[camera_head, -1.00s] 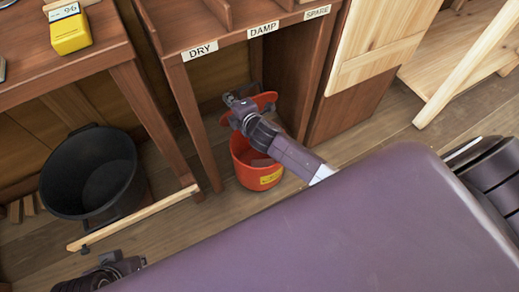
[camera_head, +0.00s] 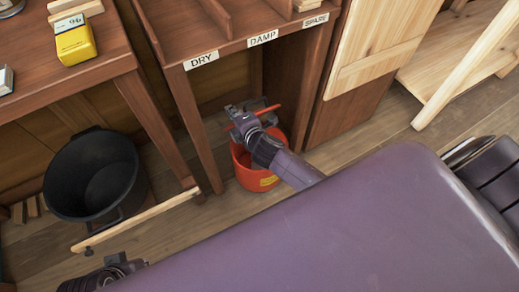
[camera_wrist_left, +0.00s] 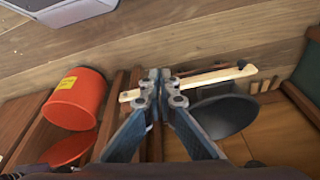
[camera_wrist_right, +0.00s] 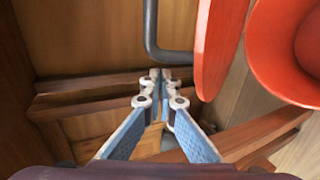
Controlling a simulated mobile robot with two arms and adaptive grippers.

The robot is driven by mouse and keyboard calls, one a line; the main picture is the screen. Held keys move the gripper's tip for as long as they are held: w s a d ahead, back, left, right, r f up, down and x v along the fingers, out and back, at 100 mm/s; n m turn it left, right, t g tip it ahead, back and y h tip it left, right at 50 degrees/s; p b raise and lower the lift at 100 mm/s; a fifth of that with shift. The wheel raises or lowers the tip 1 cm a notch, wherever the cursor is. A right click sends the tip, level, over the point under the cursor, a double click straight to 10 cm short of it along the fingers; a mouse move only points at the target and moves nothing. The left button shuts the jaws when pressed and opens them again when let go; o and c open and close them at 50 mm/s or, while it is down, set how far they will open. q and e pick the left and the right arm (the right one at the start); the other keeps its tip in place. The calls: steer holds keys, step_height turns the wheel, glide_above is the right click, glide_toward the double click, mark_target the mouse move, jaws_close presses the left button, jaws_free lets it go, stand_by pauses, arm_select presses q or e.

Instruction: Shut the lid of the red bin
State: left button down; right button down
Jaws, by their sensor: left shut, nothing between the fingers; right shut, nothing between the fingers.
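The red bin (camera_head: 250,172) stands on the floor beside the wooden cabinet, under the label DAMP. Its red lid (camera_head: 275,113) is open and shows nearly edge-on above the rim. The right wrist view shows the lid (camera_wrist_right: 215,45) standing between my gripper and the bin (camera_wrist_right: 265,45). My right gripper (camera_head: 238,112) is shut and empty, at the back side of the lid; contact cannot be told. My left gripper (camera_wrist_left: 160,82) is shut and empty, low at the left in the head view, away from the bin. The left wrist view shows the bin (camera_wrist_left: 75,95) and lid (camera_wrist_left: 70,148).
A black tub (camera_head: 92,175) stands on the floor at left, with a wooden strip (camera_head: 135,222) in front. Cabinet legs (camera_head: 190,125) flank the bin closely. A dark bent bar (camera_wrist_right: 150,30) is near my right fingers. Floor in front of the bin is open.

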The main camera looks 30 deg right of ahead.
steer(key=shift+s+f, duration=0.2)
steer(key=shift+s+d+f, duration=0.2)
steer(key=shift+s+f, duration=0.2)
steer(key=shift+s, duration=0.3)
steer(key=shift+s+d+f, duration=0.2)
steer(key=shift+s+f, duration=0.15)
steer(key=shift+s, duration=0.3)
arm_select(q)
steer(key=shift+r, duration=0.7)
arm_select(e)
steer(key=shift+s+f+b, duration=0.15)
steer(key=shift+b, duration=0.15)
arm_select(q)
steer(key=shift+f+b, duration=0.55)
steer(key=shift+f, duration=0.15)
arm_select(e)
steer(key=shift+s+d+f, duration=0.1)
steer(key=shift+s+f, duration=0.35)
steer(key=shift+s, duration=0.2)
steer(key=shift+s+f, duration=0.45)
steer(key=shift+s, duration=0.15)
